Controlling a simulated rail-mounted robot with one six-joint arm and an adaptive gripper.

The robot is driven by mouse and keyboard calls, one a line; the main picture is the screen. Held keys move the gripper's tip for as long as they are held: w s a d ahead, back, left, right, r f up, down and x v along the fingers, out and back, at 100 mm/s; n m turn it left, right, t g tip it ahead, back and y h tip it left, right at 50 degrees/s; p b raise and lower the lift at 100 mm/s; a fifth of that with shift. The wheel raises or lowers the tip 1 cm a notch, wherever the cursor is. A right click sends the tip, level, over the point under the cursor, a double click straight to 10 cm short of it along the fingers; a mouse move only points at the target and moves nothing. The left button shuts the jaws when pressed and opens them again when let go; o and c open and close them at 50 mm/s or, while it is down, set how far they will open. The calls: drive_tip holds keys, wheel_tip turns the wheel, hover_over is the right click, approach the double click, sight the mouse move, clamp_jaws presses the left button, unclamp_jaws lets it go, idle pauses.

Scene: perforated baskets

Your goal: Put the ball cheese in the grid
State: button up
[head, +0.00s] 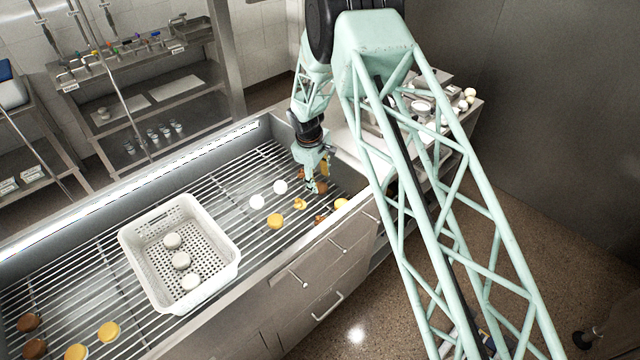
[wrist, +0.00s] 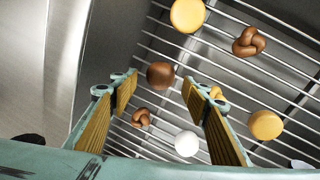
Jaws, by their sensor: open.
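My gripper (head: 314,184) is open above the right end of the metal grid (head: 80,240). In the wrist view the open fingers (wrist: 158,88) stand either side of a round brown ball (wrist: 160,75), which appears beyond the tips; contact cannot be told. A white ball (wrist: 187,143) and a brown knot (wrist: 141,117) lie close by on the bars. In the head view two white balls (head: 257,201) (head: 280,187) lie left of my gripper. Which piece is the ball cheese is not clear from looks alone.
A white perforated basket (head: 228,222) stands on the grid at left, holding three white rounds (head: 181,260). Yellow rounds (head: 275,221) and a yellow knot (head: 300,204) lie on the bars. More brown and yellow pieces lie at lower left. A raised metal edge (wrist: 62,60) borders the grid.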

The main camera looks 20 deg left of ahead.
drive_tip(key=v, duration=0.7)
drive_tip(key=shift+r, duration=0.35)
idle(0.5)
